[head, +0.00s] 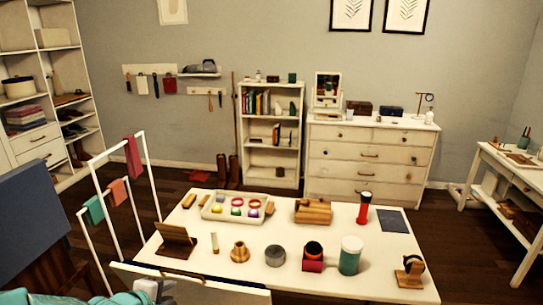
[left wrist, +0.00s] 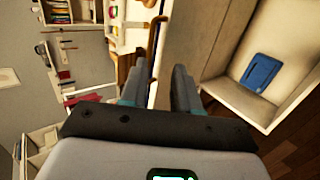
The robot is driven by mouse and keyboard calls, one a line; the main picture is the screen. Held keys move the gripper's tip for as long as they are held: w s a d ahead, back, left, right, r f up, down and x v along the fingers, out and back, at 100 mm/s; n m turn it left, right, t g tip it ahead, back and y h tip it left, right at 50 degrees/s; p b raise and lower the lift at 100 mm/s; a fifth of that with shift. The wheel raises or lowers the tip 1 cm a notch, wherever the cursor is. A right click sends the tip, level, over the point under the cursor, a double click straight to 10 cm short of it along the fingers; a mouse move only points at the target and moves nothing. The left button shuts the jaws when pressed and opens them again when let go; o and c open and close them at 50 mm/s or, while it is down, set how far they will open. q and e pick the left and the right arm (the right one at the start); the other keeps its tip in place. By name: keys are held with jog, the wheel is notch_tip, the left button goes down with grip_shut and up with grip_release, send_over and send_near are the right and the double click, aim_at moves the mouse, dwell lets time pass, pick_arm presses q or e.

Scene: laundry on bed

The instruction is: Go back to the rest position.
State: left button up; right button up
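My left gripper (head: 156,288) shows small at the bottom left of the head view, by the white panel at the near side of the table. In the left wrist view its two fingers (left wrist: 159,78) stand apart with a gap between them. My right gripper is in neither view.
A white table (head: 335,268) with several small items stands close ahead. A white rack (head: 146,160) with hanging cloths is at left. In the left wrist view, a pale open box (left wrist: 292,100) holding a blue item (left wrist: 261,72) is close at right. Dark floor lies beyond the table.

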pick_arm(q)
jog(key=s+d+f+m+g+h, duration=0.1)
jog(key=s+d+f+g, duration=0.1)
jog(key=s+d+f, duration=0.35)
jog(key=s+d+f+m+g+h, duration=0.1)
jog(key=s+d+f+g+h, duration=0.15)
jog(key=d+f, duration=0.6)
jog(key=s+d+f+m+g, duration=0.2)
jog(key=s+m, duration=0.4)
jog(key=s, duration=0.3)
jog(key=s+d+f+m+g+y, duration=0.1)
jog(key=s+d+f+m+g, duration=0.2)
jog(key=s+f+m, duration=0.3)
jog(key=s, duration=0.4)
jog(key=shift+s+d+f+m, duration=0.15)
jog(key=shift+s+d+m, duration=0.15)
jog(key=shift+d, duration=0.1)
